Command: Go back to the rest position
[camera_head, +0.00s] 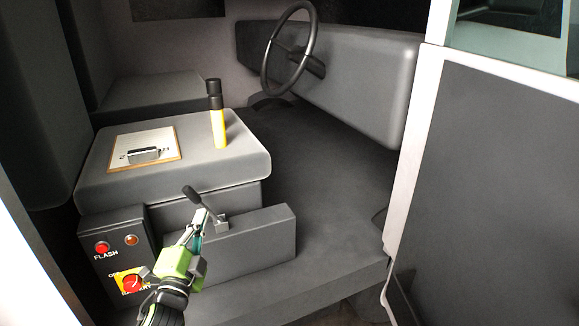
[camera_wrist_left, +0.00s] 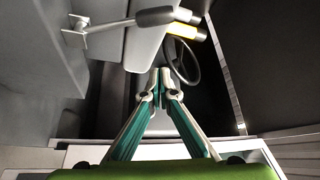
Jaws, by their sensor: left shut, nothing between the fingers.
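My left gripper (camera_head: 203,219) reaches into a vehicle cab from the lower part of the head view, with its green body below. It is shut, with nothing between its fingers. In the left wrist view its teal-and-grey fingers (camera_wrist_left: 160,82) meet at the tips. A lever with a dark handle (camera_head: 193,195) stands close to the fingertips in the head view; whether they touch it is hard to tell there. The lever also shows in the left wrist view (camera_wrist_left: 145,18), apart from the fingertips. My right gripper is not in view.
A control panel (camera_head: 113,238) with a red FLASH button and a red knob (camera_head: 132,284) is at lower left. A yellow-and-black cylinder (camera_head: 218,125) stands on the grey seat-like box (camera_head: 190,170). A steering wheel (camera_head: 289,50) is behind. A white door frame (camera_head: 408,170) bounds the right.

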